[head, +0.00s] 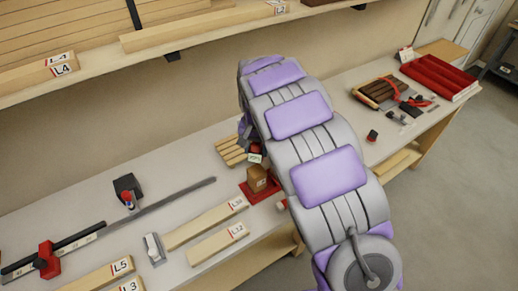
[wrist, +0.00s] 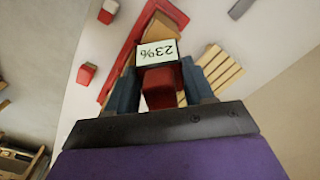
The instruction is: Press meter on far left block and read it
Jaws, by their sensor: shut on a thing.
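My gripper (wrist: 160,88) is shut on a red meter (wrist: 159,80), with one dark finger on each side. The meter's white display (wrist: 157,52) shows 23%, upside down in the wrist view. In the head view the meter (head: 254,158) is small and just above a brown wooden block (head: 258,180). The block also shows behind the display in the wrist view (wrist: 163,25). It stands on a red tray (head: 273,189). The meter overlaps the block in view; I cannot tell whether they touch.
Wooden boards marked L10 (head: 205,224) and L12 (head: 217,243) lie on the bench left of the tray. A slatted wooden piece (head: 230,149) lies behind it. A black holder (head: 128,188) and a red clamp (head: 47,260) are at left. A shelf (head: 100,63) overhangs the bench.

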